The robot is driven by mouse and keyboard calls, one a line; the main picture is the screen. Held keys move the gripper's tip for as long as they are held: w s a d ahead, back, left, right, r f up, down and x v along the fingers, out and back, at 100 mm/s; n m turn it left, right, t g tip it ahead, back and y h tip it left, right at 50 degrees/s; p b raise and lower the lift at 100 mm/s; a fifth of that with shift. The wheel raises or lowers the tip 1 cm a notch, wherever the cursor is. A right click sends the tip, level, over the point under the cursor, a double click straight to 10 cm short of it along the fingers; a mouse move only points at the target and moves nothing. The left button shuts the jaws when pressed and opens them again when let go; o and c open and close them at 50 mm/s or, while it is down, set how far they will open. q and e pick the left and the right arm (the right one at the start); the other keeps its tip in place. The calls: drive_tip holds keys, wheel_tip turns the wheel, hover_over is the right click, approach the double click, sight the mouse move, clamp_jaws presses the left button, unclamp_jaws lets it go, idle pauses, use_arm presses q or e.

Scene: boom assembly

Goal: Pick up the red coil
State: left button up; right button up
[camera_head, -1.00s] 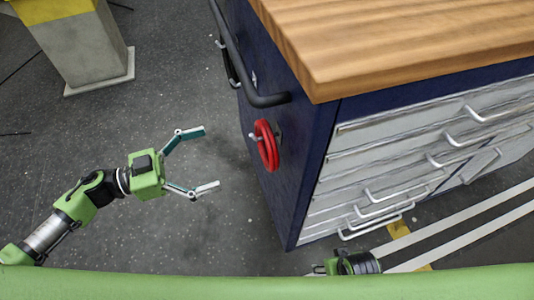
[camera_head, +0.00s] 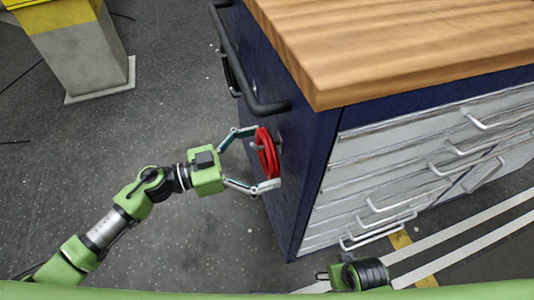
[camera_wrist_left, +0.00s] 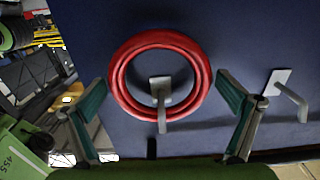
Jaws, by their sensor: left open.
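The red coil (camera_head: 265,152) hangs on a hook on the blue side panel of the workbench cabinet. In the left wrist view the red coil (camera_wrist_left: 117,80) is a ring around a grey hook (camera_wrist_left: 160,92), against the blue panel. My left gripper (camera_head: 262,160) is open, with one finger at the coil's upper side and the other at its lower side in the head view. In the left wrist view the fingers of my left gripper (camera_wrist_left: 163,110) stand on either side of the coil. I cannot tell whether they touch it. My right gripper is not clearly visible; only part of my right arm shows at the bottom.
The cabinet has a wooden top (camera_head: 400,45), a black side handle (camera_head: 240,70) and several grey drawers (camera_head: 400,160). A second, empty hook (camera_wrist_left: 290,98) is on the panel at right in the left wrist view. A grey-yellow post (camera_head: 75,50) stands far left. Floor between is clear.

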sight(267, 144)
use_arm(q)
drive_tip(key=shift+w+d, duration=0.1)
drive_tip(key=shift+d, duration=0.2)
drive_tip(key=c, duration=1)
drive_tip(key=shift+c, duration=0.2)
use_arm(e)
drive_tip(key=shift+r, duration=0.1)
use_arm(q)
drive_tip(key=shift+r, duration=0.2)
wheel_tip(267, 144, up, 3)
drive_tip(key=shift+r+p, duration=0.15)
drive_tip(key=shift+p, duration=0.75)
drive_tip(key=v, duration=1.8)
use_arm(e)
wheel_tip(267, 144, down, 6)
drive_tip(key=s, duration=0.2)
